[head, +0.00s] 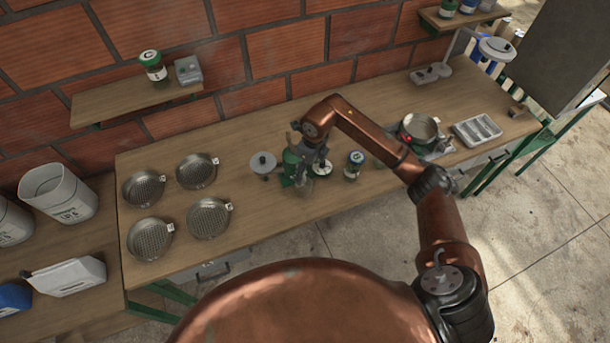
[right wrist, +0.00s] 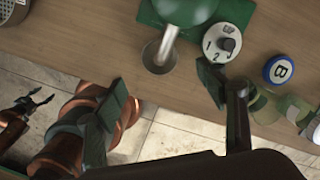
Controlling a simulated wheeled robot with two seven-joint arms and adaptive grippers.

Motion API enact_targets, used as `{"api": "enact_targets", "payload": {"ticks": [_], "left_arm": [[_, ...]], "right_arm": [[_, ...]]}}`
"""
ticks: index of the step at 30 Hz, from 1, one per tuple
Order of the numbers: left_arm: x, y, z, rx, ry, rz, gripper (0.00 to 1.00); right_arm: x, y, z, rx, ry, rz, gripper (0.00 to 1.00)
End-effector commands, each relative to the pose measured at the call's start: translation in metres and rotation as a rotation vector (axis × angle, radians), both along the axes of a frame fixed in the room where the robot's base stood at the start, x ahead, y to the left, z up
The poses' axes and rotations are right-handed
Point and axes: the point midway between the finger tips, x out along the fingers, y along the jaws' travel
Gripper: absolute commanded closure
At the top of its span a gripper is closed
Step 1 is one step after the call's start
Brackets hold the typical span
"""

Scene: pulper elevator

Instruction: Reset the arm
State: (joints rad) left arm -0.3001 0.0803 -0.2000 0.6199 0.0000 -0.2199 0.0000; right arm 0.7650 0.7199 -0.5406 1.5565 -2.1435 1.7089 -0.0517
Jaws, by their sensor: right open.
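My right arm (head: 370,130) reaches in from the right over the wooden workbench (head: 245,145). My right gripper (head: 318,168) is open and empty, close beside a green machine (head: 291,166); I cannot tell whether they touch. In the right wrist view its fingers (right wrist: 165,95) stand wide apart, with the machine's green body (right wrist: 185,8), metal spout (right wrist: 165,45) and numbered dial (right wrist: 227,42) beyond them. My left gripper (right wrist: 42,100) shows small at the lower left of that view, its jaws apart and empty above the floor. It does not show in the head view.
A jar marked B (right wrist: 279,69), also in the head view (head: 354,163), stands right of the machine. Several round sieves (head: 150,238) lie at the bench's left. A pot (head: 419,128) and metal tray (head: 477,130) are at the right.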

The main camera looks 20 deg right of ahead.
Motion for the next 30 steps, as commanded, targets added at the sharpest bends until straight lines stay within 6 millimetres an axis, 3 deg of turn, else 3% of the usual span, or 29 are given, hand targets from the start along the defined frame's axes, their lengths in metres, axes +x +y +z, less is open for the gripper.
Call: {"api": "enact_targets", "payload": {"ticks": [6, 20, 23, 26, 29, 30], "left_arm": [[0.0, 0.0, 0.0, 0.0, 0.0, 0.0, 0.45], [0.001, -0.001, 0.0, -0.001, 0.0, 0.0, 0.45], [0.001, -0.001, 0.0, -0.001, 0.0, 0.0, 0.45], [0.001, -0.001, 0.0, -0.001, -0.001, 0.0, 0.45], [0.001, -0.001, 0.0, -0.001, -0.001, 0.0, 0.45], [0.001, -0.001, 0.0, -0.001, -0.001, 0.0, 0.45]], "right_arm": [[-0.002, -0.001, 0.011, 0.0, 0.0, 0.001, 0.35], [-0.003, 0.004, 0.01, 0.014, -0.001, 0.004, 0.35], [-0.008, 0.028, 0.007, 0.1, -0.012, 0.022, 0.35], [-0.021, 0.079, 0.008, 0.291, -0.036, 0.046, 0.35], [-0.039, 0.143, 0.03, 0.577, -0.067, 0.042, 0.35], [-0.046, 0.167, 0.046, 0.706, -0.079, 0.025, 0.35]]}}
